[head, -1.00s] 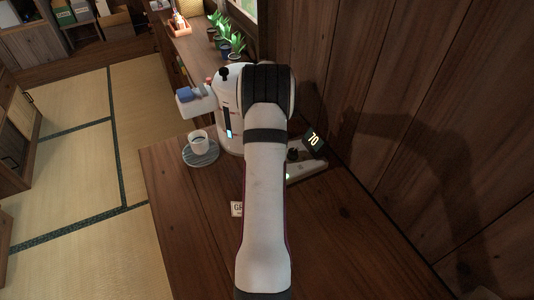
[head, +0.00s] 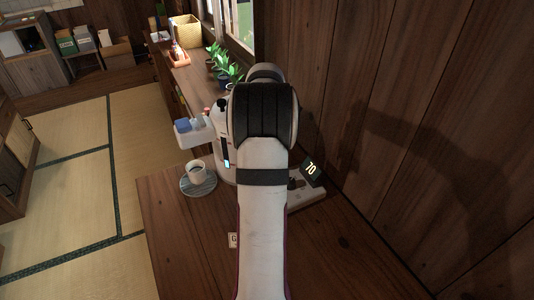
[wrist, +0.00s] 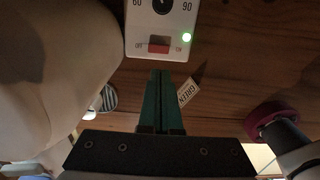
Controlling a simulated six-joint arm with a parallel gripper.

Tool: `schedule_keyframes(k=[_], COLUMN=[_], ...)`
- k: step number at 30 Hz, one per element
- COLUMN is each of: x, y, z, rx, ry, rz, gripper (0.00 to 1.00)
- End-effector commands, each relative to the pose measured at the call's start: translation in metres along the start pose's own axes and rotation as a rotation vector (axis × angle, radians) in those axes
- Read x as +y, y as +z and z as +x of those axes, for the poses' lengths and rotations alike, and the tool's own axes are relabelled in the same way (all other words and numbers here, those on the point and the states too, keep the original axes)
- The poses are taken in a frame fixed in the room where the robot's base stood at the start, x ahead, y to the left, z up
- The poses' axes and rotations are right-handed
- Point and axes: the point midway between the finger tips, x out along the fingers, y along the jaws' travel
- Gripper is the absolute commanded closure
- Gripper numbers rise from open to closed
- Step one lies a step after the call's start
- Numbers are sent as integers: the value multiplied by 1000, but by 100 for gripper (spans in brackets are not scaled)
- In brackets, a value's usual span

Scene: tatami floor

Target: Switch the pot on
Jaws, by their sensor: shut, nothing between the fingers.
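The white pot (head: 222,150) stands on the wooden counter in the head view, partly hidden behind my arm, with a lit blue gauge on its side. I cannot tell which way the switch is set. My gripper (wrist: 160,76) has green fingers, shut and empty, with their tips appearing just below the switch. Contact cannot be judged. The head view hides the gripper behind my arm.
A display reading 70 (head: 312,168) stands by the wall at the right. A cup (head: 197,171) sits on a round striped coaster (head: 198,188) left of the pot. A "GREEN" card (wrist: 188,92) lies on the counter. Plants (head: 226,68) stand farther back.

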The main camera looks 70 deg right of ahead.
Motion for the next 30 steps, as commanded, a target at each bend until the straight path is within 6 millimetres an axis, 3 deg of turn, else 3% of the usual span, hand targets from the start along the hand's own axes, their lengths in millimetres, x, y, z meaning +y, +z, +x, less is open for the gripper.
schedule_keyframes(k=[3, 8, 17, 22, 30], x=[0, 0, 1, 16, 15], y=[0, 0, 0, 2, 2], z=[-18, -29, -30, -30, -26], rx=[-1, 0, 0, -2, -1], ry=[2, 1, 0, -2, -3], rz=[-1, 0, -1, -1, -1], gripper=[100, 100, 100, 100, 100])
